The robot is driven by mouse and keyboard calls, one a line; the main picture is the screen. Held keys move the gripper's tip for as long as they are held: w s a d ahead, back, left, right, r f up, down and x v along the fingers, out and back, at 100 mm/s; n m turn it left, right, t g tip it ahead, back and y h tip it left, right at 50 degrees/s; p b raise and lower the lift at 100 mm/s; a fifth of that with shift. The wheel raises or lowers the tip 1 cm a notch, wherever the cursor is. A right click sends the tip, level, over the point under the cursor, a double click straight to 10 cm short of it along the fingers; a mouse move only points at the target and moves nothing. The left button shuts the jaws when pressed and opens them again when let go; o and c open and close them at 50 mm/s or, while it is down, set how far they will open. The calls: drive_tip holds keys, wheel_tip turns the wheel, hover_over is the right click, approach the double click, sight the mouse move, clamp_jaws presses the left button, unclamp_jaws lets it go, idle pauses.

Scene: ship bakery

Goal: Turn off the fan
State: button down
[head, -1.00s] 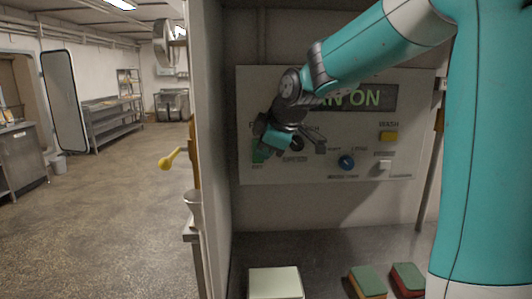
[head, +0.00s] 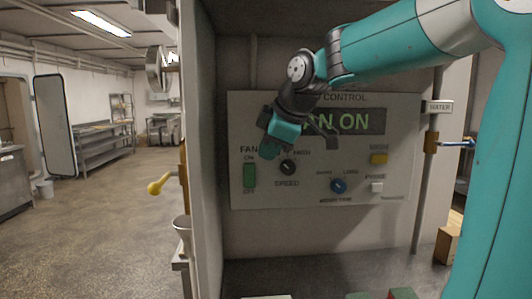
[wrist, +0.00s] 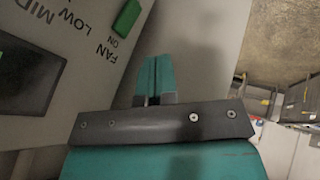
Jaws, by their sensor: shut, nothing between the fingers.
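The control panel (head: 240,200) is on the wall, and its display (head: 362,122) shows green letters that read as "FAN ON", partly hidden by my arm. The green fan switch (head: 249,175) is at the panel's lower left, between the ON and OFF labels. It also shows in the wrist view (wrist: 126,18), near the top. The black speed knob (head: 288,167) is right of the switch. My gripper (head: 268,151) is shut and empty, up and right of the switch in the head view. In the wrist view its teal fingers (wrist: 155,75) are together, apart from the switch.
A yellow-knobbed lever (head: 155,188) sticks out left of the wall edge.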

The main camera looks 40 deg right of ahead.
drive_tip(key=shift+f, duration=0.55)
drive_tip(key=p, duration=0.2)
approach(245, 187)
wheel_tip(245, 187, down, 4)
drive_tip(key=a, duration=0.3)
drive_tip(key=w+d, duration=0.1)
drive_tip(key=w+d+f+p, duration=0.1)
drive_tip(key=w, duration=0.1)
drive_tip(key=shift+w+d+f, duration=0.1)
drive_tip(key=shift+w+d, duration=0.1)
drive_tip(key=shift+w, duration=0.15)
drive_tip(key=shift+f, duration=0.1)
drive_tip(key=shift+w+d+f+b, duration=0.1)
drive_tip(key=shift+w+f+b, duration=0.15)
drive_tip(key=shift+b, duration=0.85)
drive_tip(key=shift+r+p, duration=0.3)
drive_tip(key=shift+p, duration=0.1)
drive_tip(key=shift+r, duration=0.1)
